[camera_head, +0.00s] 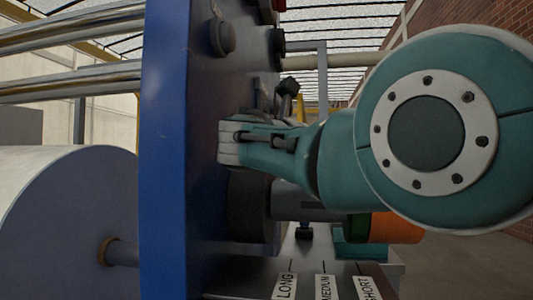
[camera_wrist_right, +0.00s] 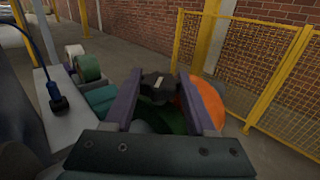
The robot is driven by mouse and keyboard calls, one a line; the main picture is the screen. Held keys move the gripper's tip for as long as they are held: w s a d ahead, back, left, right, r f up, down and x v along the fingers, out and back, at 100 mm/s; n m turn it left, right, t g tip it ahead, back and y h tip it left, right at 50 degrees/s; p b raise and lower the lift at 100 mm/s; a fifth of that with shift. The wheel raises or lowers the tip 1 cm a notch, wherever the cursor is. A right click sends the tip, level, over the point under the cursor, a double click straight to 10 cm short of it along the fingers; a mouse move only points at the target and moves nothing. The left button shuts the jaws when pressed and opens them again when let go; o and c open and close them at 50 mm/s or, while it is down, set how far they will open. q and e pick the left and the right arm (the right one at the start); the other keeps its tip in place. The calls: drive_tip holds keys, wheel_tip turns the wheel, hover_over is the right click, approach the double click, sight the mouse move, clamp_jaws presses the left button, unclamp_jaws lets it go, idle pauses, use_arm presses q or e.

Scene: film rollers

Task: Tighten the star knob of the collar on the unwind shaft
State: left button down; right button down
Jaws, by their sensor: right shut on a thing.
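My right gripper (camera_wrist_right: 160,78) is shut on the black star knob (camera_wrist_right: 157,89), which sits between its two dark fingertips in the right wrist view. A small light mark shows on the knob. In the head view, the teal right arm comes in from the right, and its hand (camera_head: 270,143) lies just above the grey unwind shaft (camera_head: 288,202). A dark round part (camera_head: 249,206) sits around the shaft beside the blue frame plate; the hand partly covers this area, and I cannot make out the collar clearly. My left gripper is not in view.
The blue frame plate (camera_head: 165,150) stands upright left of the hand. An orange roll (camera_head: 397,227) and a green one are near the shaft. Labels (camera_head: 325,287) lie on a surface below. A yellow mesh fence (camera_wrist_right: 262,60) stands beyond in the wrist view.

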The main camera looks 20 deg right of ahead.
drive_tip(key=shift+f, duration=0.15)
drive_tip(key=shift+c, duration=2.2)
unclamp_jaws()
drive_tip(key=shift+d, duration=0.1)
drive_tip(key=shift+o, duration=1.1)
